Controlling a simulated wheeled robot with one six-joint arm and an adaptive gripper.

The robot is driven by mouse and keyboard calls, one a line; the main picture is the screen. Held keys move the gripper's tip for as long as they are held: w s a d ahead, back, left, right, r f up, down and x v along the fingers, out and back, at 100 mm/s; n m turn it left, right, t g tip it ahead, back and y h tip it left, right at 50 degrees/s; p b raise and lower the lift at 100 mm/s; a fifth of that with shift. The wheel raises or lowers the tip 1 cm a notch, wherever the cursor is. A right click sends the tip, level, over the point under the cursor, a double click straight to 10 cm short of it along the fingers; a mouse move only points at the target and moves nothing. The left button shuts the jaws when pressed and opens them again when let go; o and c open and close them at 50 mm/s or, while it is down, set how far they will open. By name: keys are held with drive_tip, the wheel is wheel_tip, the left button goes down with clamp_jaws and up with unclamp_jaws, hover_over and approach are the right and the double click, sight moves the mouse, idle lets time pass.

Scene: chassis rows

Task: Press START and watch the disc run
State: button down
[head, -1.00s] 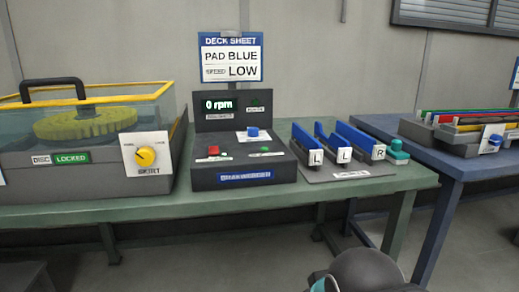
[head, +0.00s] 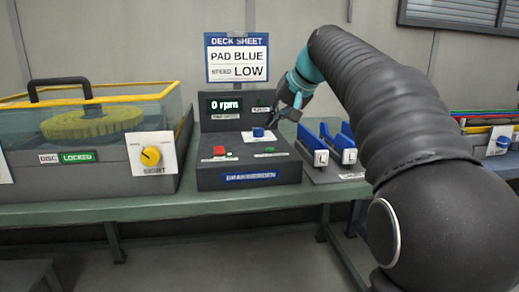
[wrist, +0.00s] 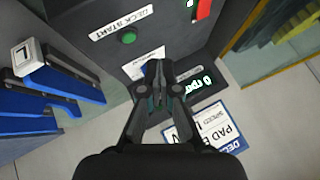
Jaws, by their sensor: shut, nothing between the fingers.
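The dark control console (head: 250,176) stands on the bench. Its green button (head: 269,150) sits at the front right; in the wrist view the same green button (wrist: 129,38) is beside a label ending in START. A red button (head: 220,151) is at the front left, and a blue knob (head: 258,132) sits on a white plate. The display (head: 224,105) reads 0 rpm. The yellow disc (head: 92,122) is under a clear cover, with a green LOCKED sign. My gripper (head: 277,117) is shut and empty above the console's back right, apart from the green button.
Blue pads (head: 333,145) in holders stand right of the console, partly behind my arm. A yellow knob (head: 151,156) is on the disc case's front. Another bench with coloured strips is at far right.

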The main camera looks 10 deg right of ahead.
drive_tip(key=w+d+r+y, duration=0.1)
drive_tip(key=w+r, duration=0.1)
drive_tip(key=w, duration=0.4)
drive_tip(key=shift+w, duration=0.1)
drive_tip(key=b, duration=0.2)
hover_over(272, 149)
wheel_tip(272, 149, down, 6)
drive_tip(key=shift+w+f, duration=0.1)
drive_tip(key=shift+f, duration=0.15)
drive_tip(key=shift+f+b, duration=0.85)
drive_tip(key=shift+f, duration=0.25)
idle(0.6)
drive_tip(key=shift+f, duration=0.45)
